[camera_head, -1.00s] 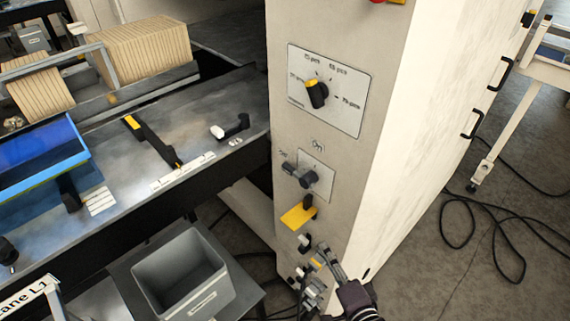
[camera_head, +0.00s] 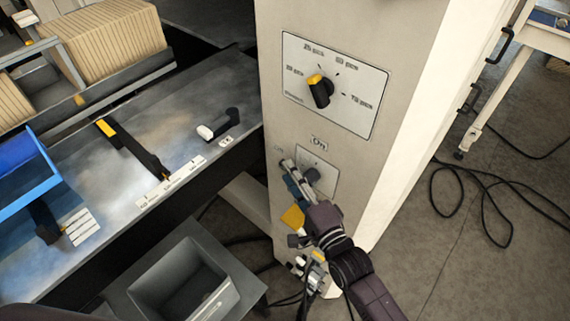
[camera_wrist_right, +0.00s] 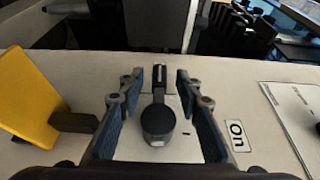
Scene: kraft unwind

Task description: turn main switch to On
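The main switch is a dark rotary knob (camera_wrist_right: 158,118) on a pale plate (camera_head: 322,180) on the cream cabinet face. In the right wrist view its handle points up, not toward the "On" label (camera_wrist_right: 236,134) at the right. The label also shows above the plate in the head view (camera_head: 319,144). My right gripper (camera_wrist_right: 160,85) is open, with one finger on each side of the knob and visible gaps between. In the head view the right gripper (camera_head: 300,178) covers most of the knob. My left gripper is not in view.
A larger selector dial (camera_head: 320,91) sits above the switch. A yellow tab (camera_head: 293,217) sticks out just below it, beside my right gripper, and is large at the left of the wrist view (camera_wrist_right: 30,98). A grey bin (camera_head: 184,283) stands at lower left. Cables lie on the floor.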

